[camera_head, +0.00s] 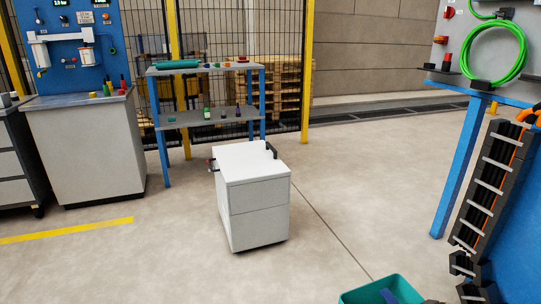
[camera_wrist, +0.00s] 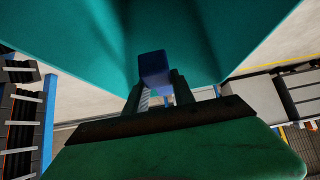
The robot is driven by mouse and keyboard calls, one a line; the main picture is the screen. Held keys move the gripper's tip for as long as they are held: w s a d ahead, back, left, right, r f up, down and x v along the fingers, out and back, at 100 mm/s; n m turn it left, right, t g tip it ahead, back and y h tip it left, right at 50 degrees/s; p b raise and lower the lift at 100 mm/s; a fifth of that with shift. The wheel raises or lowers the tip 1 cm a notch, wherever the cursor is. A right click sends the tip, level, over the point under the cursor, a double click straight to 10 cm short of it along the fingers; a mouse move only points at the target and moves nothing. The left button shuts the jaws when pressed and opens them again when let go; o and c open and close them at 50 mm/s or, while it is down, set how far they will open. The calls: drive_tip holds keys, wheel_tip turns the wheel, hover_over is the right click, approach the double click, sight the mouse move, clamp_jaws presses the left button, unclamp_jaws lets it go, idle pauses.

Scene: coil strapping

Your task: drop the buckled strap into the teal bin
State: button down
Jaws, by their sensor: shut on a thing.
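The teal bin (camera_head: 407,289) is cut off by the bottom edge of the head view. Its teal walls also fill much of the upper wrist view (camera_wrist: 75,45). My gripper (camera_wrist: 156,88) is shut on a blue piece, the strap (camera_wrist: 154,66), which shows as a short block between the dark fingers. The strap is in front of the teal walls; I cannot tell whether it touches them. A blue piece (camera_head: 388,296) also shows in the bin's opening in the head view. The buckle cannot be made out.
A white drawer cabinet (camera_head: 252,195) stands mid-floor. A blue-legged shelf (camera_head: 210,118) and a workbench (camera_head: 85,145) stand behind. The floor left of the bin is clear.

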drive_tip(key=shift+r, duration=0.1)
drive_tip(key=c, duration=1)
unclamp_jaws()
drive_tip(key=shift+o, duration=0.2)
drive_tip(key=shift+r, duration=0.1)
drive_tip(key=p+v, duration=0.3)
drive_tip(key=v, duration=0.4)
drive_tip(key=shift+s+r, duration=0.2)
drive_tip(key=shift+s, duration=0.05)
drive_tip(key=shift+d, duration=0.1)
